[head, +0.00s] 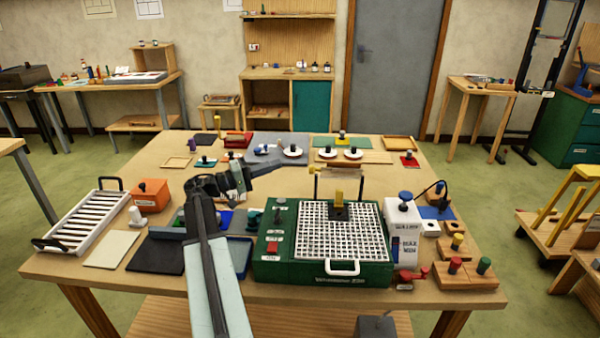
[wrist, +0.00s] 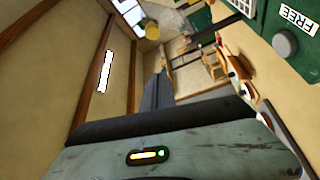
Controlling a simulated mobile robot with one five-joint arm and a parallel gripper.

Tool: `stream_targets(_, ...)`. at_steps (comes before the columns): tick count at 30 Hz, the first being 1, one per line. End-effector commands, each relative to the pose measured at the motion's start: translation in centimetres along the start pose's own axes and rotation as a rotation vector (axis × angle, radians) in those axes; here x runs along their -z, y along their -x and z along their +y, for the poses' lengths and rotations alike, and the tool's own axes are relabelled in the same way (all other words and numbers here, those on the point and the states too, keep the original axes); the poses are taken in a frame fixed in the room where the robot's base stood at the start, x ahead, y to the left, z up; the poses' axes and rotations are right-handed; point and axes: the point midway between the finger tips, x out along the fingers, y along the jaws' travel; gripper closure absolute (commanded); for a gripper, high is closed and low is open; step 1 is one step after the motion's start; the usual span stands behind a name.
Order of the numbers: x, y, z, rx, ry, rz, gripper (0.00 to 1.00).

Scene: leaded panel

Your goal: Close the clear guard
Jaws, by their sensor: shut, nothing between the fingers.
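The green machine (head: 275,262) with a white grid top (head: 318,240) stands at the front middle of the table. What looks like the clear guard (head: 338,184) stands raised at the back of the grid, with a brown bar along its top; its see-through panel is hard to make out. My gripper (head: 278,166) is shut and empty, left of the guard and apart from it, pointing right. In the wrist view the dark fingers (wrist: 157,92) show beyond my wrist, with the machine's green side, a grey knob (wrist: 285,42) and a FREE label at the upper right.
A black block with a yellow grip (head: 338,208) sits on the grid. A white handle (head: 342,268) is at the machine's front. A white box with a blue knob (head: 405,225) stands close on the right. White plates with black knobs (head: 328,153) lie behind the guard.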

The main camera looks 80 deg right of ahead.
Motion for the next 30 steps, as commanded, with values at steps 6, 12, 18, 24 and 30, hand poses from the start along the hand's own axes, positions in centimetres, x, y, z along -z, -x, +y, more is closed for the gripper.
stream_targets(6, 0.0, -2.0, 0.2, 0.002, 0.001, -0.001, 1.00)
stream_targets(12, 0.1, -6.3, 0.2, 0.003, 0.002, -0.001, 1.00)
stream_targets(18, -0.4, -9.9, -0.1, 0.004, 0.001, 0.002, 1.00)
stream_targets(24, -3.2, -8.6, -0.1, 0.005, 0.001, 0.004, 1.00)
stream_targets(30, -3.7, -8.3, 0.0, 0.005, 0.001, 0.004, 1.00)
